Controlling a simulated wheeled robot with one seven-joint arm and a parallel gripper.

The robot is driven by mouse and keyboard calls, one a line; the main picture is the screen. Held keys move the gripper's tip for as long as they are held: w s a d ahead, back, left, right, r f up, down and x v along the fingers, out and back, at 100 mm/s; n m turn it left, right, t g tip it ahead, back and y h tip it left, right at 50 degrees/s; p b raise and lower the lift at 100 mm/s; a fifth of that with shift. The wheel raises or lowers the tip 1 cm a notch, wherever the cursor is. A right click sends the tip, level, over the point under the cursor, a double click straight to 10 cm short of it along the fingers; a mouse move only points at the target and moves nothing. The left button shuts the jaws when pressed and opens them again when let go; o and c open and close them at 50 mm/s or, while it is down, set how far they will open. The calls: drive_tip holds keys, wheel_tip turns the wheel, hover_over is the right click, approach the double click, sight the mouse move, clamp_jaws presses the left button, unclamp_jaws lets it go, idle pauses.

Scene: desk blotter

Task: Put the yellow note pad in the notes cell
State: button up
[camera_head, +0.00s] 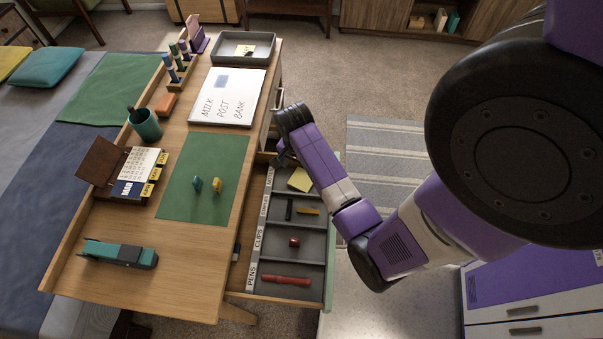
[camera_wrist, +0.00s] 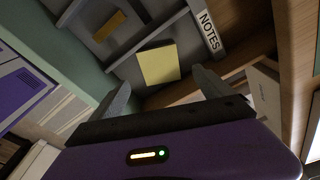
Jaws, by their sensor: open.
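The yellow note pad (camera_wrist: 159,64) lies flat in the drawer cell beside the NOTES label (camera_wrist: 209,31) in the wrist view. In the head view the same yellow pad (camera_head: 299,179) shows in the far cell of the open drawer. My gripper (camera_wrist: 160,92) is open and empty in the wrist view, its two fingers apart, with the pad beyond and between them. In the head view my gripper (camera_head: 283,155) is over the far end of the drawer, its fingertips partly hidden by my wrist.
The open drawer (camera_head: 329,262) has labelled cells holding a red pen (camera_head: 286,280), a small red item (camera_head: 294,242) and dark and yellow items. The desk holds a green mat (camera_head: 190,203), a stapler (camera_head: 119,253), a calendar (camera_head: 139,166), a whiteboard (camera_head: 228,99) and a grey tray (camera_head: 225,58).

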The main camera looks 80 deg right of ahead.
wheel_tip(320, 180, up, 5)
drive_tip(key=a+r+n+t+h, duration=0.2)
drive_tip(key=a+n+t, duration=0.6)
drive_tip(key=a+n, duration=0.75)
drive_tip(key=s+a+r+n+t+y, duration=0.1)
drive_tip(key=s+a+r+n+t, duration=0.1)
drive_tip(key=a+r, duration=0.5)
drive_tip(key=s+a+r+n+t+y, duration=0.2)
drive_tip(key=a+r, duration=0.6)
drive_tip(key=r, duration=0.5)
drive_tip(key=s+n+t, duration=0.1)
drive_tip(key=n+t, duration=0.1)
drive_tip(key=t, duration=0.1)
drive_tip(key=shift+s+a, duration=0.2)
drive_tip(key=shift+s, duration=0.15)
drive_tip(key=shift+s, duration=0.1)
